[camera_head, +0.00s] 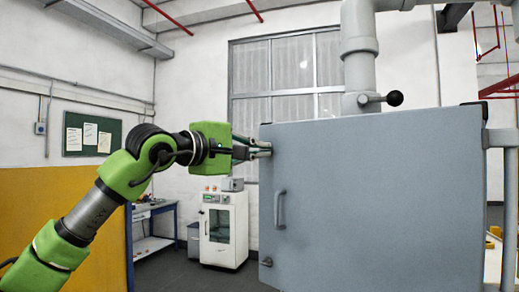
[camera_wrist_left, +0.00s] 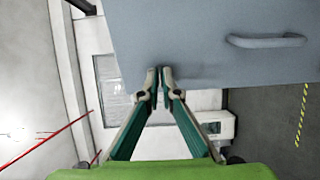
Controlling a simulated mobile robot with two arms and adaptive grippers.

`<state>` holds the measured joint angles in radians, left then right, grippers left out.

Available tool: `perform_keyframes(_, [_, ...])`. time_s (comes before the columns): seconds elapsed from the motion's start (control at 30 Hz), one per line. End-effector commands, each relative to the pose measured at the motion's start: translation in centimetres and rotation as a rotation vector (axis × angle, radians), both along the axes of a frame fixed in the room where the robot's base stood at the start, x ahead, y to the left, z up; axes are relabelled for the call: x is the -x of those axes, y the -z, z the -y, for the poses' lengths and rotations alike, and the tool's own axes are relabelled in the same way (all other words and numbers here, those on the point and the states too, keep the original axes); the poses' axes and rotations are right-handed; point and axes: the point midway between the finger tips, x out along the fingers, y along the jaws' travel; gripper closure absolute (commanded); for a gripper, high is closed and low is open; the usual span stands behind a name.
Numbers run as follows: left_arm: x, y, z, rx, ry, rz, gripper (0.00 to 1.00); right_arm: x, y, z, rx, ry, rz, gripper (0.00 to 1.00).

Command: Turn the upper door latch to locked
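The grey cabinet door (camera_head: 375,200) fills the right of the head view; it also shows in the left wrist view (camera_wrist_left: 230,25). My left gripper (camera_head: 268,150) is at the door's upper left edge, its fingertips closed to a narrow gap. In the left wrist view its fingertips (camera_wrist_left: 159,75) meet at the door's edge. The upper latch is hidden at the fingertips, which seem to pinch it; its angle cannot be told. My right gripper is out of view.
A door handle (camera_head: 280,209) stands out below my left gripper. A black-knobbed lever (camera_head: 394,98) and a thick grey pipe (camera_head: 358,50) are above the door. A white cabinet (camera_head: 223,230) and a blue-legged table (camera_head: 153,245) stand behind. The space left of the door is open.

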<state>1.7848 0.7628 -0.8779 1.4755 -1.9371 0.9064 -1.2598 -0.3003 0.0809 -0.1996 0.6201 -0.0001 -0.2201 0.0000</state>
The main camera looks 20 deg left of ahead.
Motion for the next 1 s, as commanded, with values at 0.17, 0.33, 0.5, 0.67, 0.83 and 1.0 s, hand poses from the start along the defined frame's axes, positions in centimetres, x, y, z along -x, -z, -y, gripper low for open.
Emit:
perform_keyframes(0.17, [0.0,0.1,0.1,-0.01,0.001,0.003,1.0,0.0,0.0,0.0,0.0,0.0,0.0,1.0])
perform_keyframes(0.33, [0.0,0.1,0.1,-0.01,0.001,0.002,1.0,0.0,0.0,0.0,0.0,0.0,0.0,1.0])
perform_keyframes(0.5, [0.0,0.2,0.1,-0.009,0.001,0.001,0.79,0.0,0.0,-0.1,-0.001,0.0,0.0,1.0])
perform_keyframes(0.67, [0.0,0.1,0.0,-0.009,0.0,0.002,0.79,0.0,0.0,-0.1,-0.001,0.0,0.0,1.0])
perform_keyframes(0.83, [0.0,0.1,0.0,-0.008,0.0,0.003,0.79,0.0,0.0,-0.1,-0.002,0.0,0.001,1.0])
perform_keyframes(1.0, [1.3,0.0,-0.7,-0.008,-0.001,0.003,0.79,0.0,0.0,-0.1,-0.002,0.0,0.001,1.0])
